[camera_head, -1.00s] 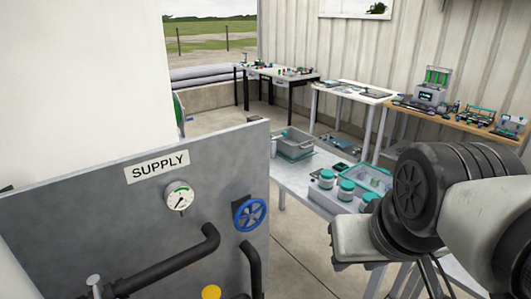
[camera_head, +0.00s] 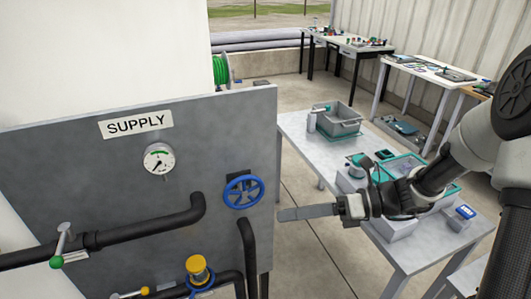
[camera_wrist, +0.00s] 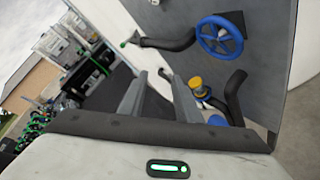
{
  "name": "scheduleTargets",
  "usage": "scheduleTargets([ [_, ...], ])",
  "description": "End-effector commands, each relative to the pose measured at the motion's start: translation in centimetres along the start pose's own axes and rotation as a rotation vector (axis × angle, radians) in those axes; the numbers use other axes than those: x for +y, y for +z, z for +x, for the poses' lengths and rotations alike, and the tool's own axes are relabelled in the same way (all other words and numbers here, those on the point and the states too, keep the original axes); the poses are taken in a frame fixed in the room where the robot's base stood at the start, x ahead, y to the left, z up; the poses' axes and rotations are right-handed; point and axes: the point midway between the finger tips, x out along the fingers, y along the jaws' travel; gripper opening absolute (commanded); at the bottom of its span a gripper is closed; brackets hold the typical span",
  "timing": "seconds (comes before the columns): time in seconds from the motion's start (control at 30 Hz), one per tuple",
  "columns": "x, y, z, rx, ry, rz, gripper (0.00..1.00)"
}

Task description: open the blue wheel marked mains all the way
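A blue spoked wheel (camera_head: 243,191) is mounted at the right side of a grey upright panel (camera_head: 95,185) headed SUPPLY. It also shows at the upper right in the wrist view (camera_wrist: 220,36). I can read no mains mark on it. My gripper (camera_head: 280,214) is to the right of the wheel and apart from it in the head view, pointing left. In the wrist view its two fingers (camera_wrist: 158,85) stand apart with nothing between them, so it is open and empty. Part of another blue wheel (camera_head: 201,293) shows below a yellow cap (camera_head: 197,268).
A gauge (camera_head: 159,159) and black pipes (camera_head: 150,225) stand out from the panel. A lever with a green tip (camera_head: 60,245) is at left. A grey table (camera_head: 295,130) with a tote (camera_head: 338,118) stands behind my arm. Floor shows between panel and table.

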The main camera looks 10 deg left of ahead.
Motion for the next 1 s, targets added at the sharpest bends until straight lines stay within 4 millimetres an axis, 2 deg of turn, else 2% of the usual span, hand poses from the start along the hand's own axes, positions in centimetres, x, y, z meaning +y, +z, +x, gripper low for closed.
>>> scheduleTargets([
  [0.03,-2.1,0.1,0.2,-0.100,0.037,0.140,0.31],
  [0.1,-4.4,0.8,0.1,-0.226,0.086,0.313,0.31],
  [0.2,-7.1,1.4,-0.3,-0.366,0.148,0.500,0.31],
  [0.33,-9.2,1.7,-0.9,-0.472,0.203,0.637,0.31],
  [0.47,-9.8,2.1,-0.7,-0.505,0.223,0.681,0.31],
  [0.57,-9.8,2.8,0.3,-0.505,0.224,0.682,0.31],
  [1.0,-9.3,7.5,8.5,-0.500,0.223,0.678,0.31],
])
